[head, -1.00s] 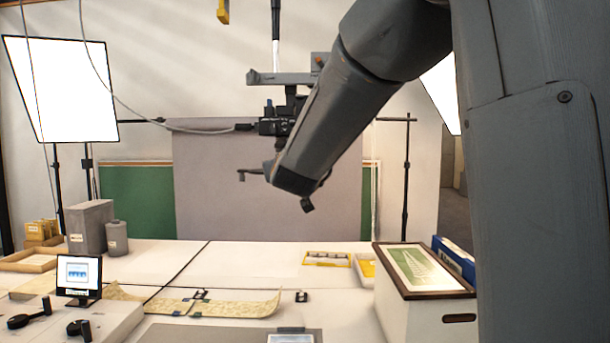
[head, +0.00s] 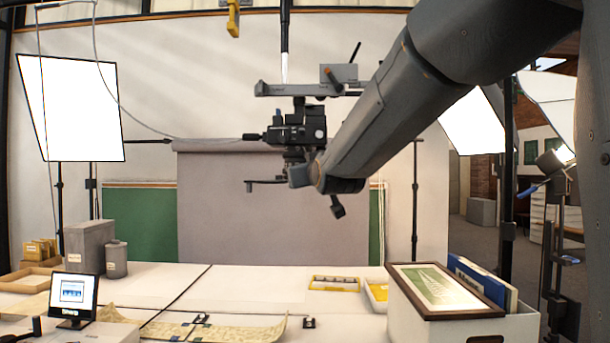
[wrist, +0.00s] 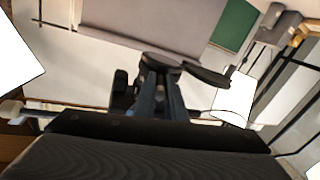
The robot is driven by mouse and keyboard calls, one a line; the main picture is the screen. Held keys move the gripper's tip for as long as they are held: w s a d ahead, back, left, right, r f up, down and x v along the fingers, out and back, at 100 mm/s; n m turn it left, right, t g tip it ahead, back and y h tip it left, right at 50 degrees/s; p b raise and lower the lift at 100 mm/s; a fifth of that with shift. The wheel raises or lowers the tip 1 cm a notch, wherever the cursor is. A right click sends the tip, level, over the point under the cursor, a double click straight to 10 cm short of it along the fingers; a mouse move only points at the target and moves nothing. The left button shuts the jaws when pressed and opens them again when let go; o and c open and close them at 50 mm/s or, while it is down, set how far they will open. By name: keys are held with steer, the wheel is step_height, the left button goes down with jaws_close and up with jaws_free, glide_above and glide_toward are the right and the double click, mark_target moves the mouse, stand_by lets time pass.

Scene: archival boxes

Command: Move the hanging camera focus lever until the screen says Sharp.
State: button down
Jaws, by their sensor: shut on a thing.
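The black hanging camera (head: 300,130) is mounted under a grey bracket in the head view. Its dark focus lever (head: 266,182) sticks out to the left below the camera body, with a small knob at its end. My gripper (head: 302,176) is at the lever's right part, under the camera. In the wrist view my gripper's fingers (wrist: 160,95) are shut on the dark lever (wrist: 205,75), whose free end reaches to the right. The small screen (head: 73,293) at lower left shows a blue graphic and a line of text too small to read.
A white table (head: 240,283) below carries a long map strip (head: 255,330), grey boxes and yellow trays. A white box with a framed green picture (head: 440,285) stands at right. Lit panels (head: 70,108) flank the camera. The air left of the lever is free.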

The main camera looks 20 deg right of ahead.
steer(key=shift+r, duration=0.15)
steer(key=c, duration=1.8)
jaws_free()
steer(key=shift+s, duration=0.1)
steer(key=shift+s+b, duration=0.95)
steer(key=shift+s, duration=2.85)
steer(key=shift+a, duration=0.1)
